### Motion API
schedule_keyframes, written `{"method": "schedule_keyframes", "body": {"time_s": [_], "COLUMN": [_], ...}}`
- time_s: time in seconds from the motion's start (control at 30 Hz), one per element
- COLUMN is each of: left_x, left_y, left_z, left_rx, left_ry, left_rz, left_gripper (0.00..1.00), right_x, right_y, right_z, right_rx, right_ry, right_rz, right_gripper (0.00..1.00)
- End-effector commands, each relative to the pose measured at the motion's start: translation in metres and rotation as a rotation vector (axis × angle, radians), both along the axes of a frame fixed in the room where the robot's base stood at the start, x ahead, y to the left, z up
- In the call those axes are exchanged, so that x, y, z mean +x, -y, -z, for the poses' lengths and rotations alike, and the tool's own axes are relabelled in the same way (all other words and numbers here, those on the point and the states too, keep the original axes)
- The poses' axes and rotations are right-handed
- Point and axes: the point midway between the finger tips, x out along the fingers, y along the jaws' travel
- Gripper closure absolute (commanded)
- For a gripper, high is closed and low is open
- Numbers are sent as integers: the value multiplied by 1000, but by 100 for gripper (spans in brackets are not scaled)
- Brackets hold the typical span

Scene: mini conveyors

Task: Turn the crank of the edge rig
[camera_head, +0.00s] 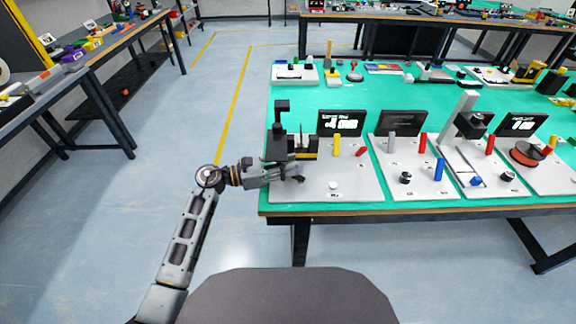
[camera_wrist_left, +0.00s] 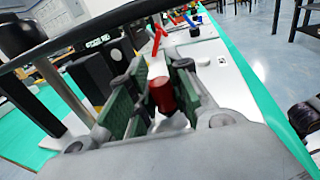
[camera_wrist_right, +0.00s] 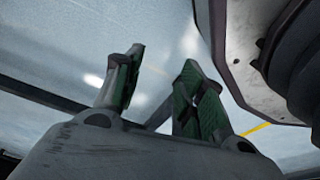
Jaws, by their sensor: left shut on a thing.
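The edge rig (camera_head: 277,143) is a black upright mechanism on a light grey board (camera_head: 345,190) at the near left corner of the green table. My left gripper (camera_head: 296,173) reaches in from the left at the rig's near side. In the left wrist view a red cylindrical crank handle (camera_wrist_left: 161,95) sits between the green-padded fingers of my left gripper (camera_wrist_left: 158,82), which is shut on it. The rest of the crank is hidden by the fingers. My right gripper (camera_wrist_right: 156,85) shows only in its own wrist view, with its fingers apart and nothing between them.
More boards with pegs and knobs continue to the right. The floor left of the table is clear.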

Motion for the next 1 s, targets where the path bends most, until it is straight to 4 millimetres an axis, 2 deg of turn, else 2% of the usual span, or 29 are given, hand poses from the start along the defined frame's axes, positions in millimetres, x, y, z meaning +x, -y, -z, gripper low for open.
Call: {"method": "schedule_keyframes", "body": {"time_s": [0.17, 0.47, 1.0], "left_x": [0, 2, 6], "left_y": [0, 1, 3], "left_z": [1, 2, 2], "left_rx": [0, 1, 1], "left_ry": [0, 0, 1], "left_rz": [11, 47, 136], "left_gripper": [100, 100, 100], "right_x": [5, 16, 32], "right_y": [-4, -15, -36], "right_z": [-4, -29, -92], "right_rx": [3, 13, 35], "right_ry": [-5, -12, -44], "right_rz": [0, -4, -14], "right_gripper": [60, 60, 60]}}
